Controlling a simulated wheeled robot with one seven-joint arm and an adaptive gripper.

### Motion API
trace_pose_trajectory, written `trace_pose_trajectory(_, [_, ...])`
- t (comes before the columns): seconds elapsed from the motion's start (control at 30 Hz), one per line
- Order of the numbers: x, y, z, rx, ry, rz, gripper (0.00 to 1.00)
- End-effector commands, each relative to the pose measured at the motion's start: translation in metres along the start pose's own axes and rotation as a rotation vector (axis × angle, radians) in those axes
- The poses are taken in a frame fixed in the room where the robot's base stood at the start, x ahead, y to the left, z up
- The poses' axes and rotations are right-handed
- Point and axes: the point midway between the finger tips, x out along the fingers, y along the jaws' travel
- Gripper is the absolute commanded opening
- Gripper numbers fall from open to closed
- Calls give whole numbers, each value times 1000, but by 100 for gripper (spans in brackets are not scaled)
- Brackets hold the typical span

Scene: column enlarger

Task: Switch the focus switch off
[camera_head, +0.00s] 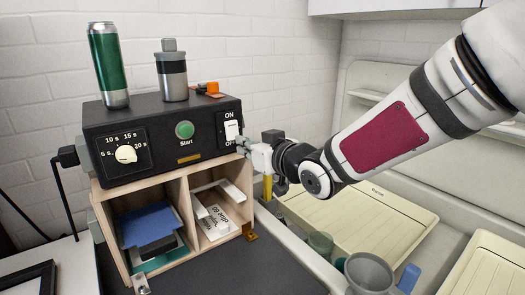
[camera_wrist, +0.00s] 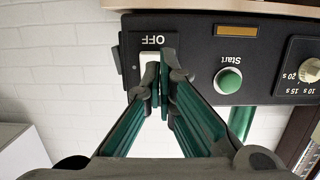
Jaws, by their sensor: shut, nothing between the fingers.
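A black control box (camera_head: 166,160) has a white rocker switch (camera_head: 232,130) at the right end of its front, with ON above it and OFF below it. No focus label is readable. In the wrist view the box is upside down; the white switch (camera_wrist: 150,58) shows beside the OFF label, partly covered by the fingers. My gripper (camera_head: 246,146) is shut and empty, just right of and close to the switch. In the wrist view my gripper (camera_wrist: 163,72) has its fingertips in front of the switch. I cannot tell whether they touch it, or which way the rocker is tipped.
The box also has a green Start button (camera_head: 184,130) and a white dial (camera_head: 125,154). A green can (camera_head: 107,65) and a steel canister (camera_head: 172,72) stand on top. A wooden shelf (camera_head: 183,222) is underneath. Cream trays (camera_head: 365,225) and a grey jug (camera_head: 369,275) are at the right.

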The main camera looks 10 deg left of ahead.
Motion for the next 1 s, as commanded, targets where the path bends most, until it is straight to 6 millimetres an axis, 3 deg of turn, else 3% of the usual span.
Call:
trace_pose_trajectory(0.1, [19, -1, 0, 2, 1, -1, 0])
trace_pose_trajectory(0.3, [37, 0, 0, 1, 0, 0, 0])
trace_pose_trajectory(1.0, [52, 1, 5, -2, 0, 0, 0])
